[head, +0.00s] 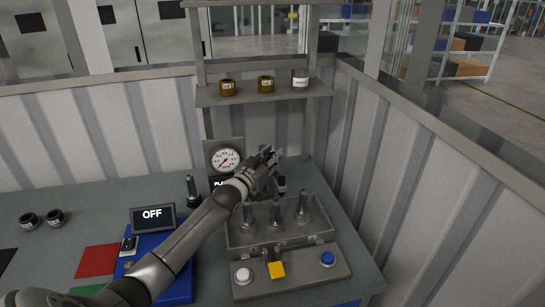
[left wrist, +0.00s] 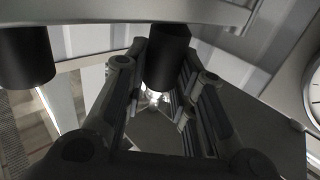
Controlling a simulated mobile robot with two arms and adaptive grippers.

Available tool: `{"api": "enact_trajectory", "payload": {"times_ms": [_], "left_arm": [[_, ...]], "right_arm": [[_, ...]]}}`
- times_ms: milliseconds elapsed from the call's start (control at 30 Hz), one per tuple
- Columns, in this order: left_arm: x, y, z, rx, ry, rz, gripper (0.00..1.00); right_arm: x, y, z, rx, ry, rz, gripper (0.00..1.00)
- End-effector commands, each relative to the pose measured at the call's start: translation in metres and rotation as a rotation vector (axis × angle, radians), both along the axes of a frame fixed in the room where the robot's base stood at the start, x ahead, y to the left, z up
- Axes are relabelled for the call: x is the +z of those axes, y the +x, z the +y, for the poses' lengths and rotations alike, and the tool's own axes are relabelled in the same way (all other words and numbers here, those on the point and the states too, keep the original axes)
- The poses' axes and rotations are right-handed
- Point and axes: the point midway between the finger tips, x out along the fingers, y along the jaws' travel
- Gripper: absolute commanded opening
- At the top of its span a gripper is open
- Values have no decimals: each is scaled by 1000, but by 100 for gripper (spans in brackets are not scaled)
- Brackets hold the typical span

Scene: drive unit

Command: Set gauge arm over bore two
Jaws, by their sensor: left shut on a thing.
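The pressure gauge (head: 227,160) with a white dial stands on the bench against the back wall. It shows partly at the right edge of the left wrist view (left wrist: 313,88). My left gripper (head: 268,170) is beside the gauge, above the back of a clear-walled fixture (head: 240,238) with several upright metal posts (head: 276,215). It is shut on a dark cylindrical piece (left wrist: 168,60), which shows between the fingers in the left wrist view. I cannot tell for sure whether this piece belongs to the gauge arm. The bores are not clearly visible. My right gripper is not in view.
The fixture's front panel has white (head: 243,275), yellow (head: 276,269) and blue (head: 327,258) buttons. A display reading OFF (head: 152,214) stands left of my arm. A shelf (head: 262,96) with small containers hangs above. A corrugated wall (head: 400,170) closes the right side.

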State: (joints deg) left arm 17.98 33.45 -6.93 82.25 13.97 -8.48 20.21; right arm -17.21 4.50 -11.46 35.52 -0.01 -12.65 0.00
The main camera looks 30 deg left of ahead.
Motion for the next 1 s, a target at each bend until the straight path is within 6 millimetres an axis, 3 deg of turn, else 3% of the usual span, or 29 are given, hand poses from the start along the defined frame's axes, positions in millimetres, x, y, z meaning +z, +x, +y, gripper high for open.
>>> {"api": "enact_trajectory", "payload": {"times_ms": [33, 767, 800, 933, 1000], "left_arm": [[9, 1, 9, 9, 10, -12, 0], [10, 1, 9, -3, 12, -14, 0], [10, 1, 9, -3, 12, -15, 30], [9, 1, 7, -4, 9, -13, 47], [7, 1, 6, -6, 8, -11, 47]], "right_arm": [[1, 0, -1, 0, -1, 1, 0], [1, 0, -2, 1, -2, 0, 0], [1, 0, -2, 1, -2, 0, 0], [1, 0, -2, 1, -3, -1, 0], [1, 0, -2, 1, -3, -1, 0]]}}
